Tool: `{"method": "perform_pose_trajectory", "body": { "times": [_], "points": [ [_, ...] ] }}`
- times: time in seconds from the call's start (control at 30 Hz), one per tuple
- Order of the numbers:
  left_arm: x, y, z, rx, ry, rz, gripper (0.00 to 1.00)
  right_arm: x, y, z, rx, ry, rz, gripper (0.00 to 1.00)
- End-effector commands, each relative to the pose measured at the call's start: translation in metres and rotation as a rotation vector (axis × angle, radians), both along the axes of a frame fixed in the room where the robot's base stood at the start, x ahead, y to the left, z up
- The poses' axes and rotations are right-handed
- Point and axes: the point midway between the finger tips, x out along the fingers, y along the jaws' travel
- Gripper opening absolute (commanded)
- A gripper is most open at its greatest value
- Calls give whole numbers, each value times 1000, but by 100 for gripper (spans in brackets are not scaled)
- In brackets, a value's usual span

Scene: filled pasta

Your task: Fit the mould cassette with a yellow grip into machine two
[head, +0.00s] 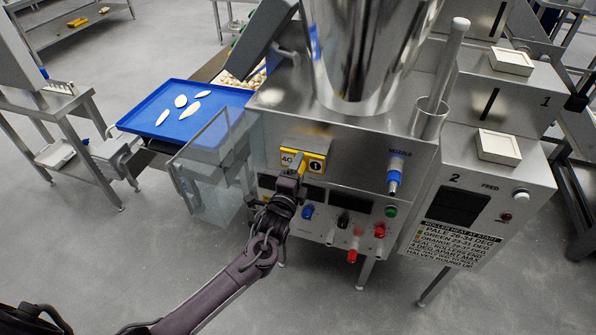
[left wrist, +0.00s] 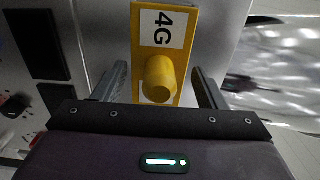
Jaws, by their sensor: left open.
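The mould cassette with a yellow grip (head: 291,157) sits at the front of the steel machine marked 2 (head: 411,149), in the upper left of its front face. Its label reads 4G. In the left wrist view the yellow face and its round yellow knob (left wrist: 160,78) are close ahead. My left gripper (head: 296,178) is open, with one finger on each side of the knob, apart from it. How deep the cassette sits in the machine is hidden. My right gripper cannot be made out; a dark part of my own body shows at the lower left.
A clear guard door (head: 205,175) stands open left of the cassette. A blue tray (head: 190,92) with several pale pieces lies behind it. Knobs and a blue nozzle fitting (head: 394,178) stick out of the front panel. A steel hopper (head: 365,50) stands on top.

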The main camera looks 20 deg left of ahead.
Motion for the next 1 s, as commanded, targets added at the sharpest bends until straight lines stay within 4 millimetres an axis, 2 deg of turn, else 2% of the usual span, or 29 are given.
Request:
{"method": "perform_pose_trajectory", "body": {
  "times": [0.4,1.0],
  "points": [
    [-3,0,1,0,1,0,65,0,0,3,0,0,0,33],
    [-50,2,2,1,2,0,65,0,-1,36,-1,0,0,33]
  ]
}}
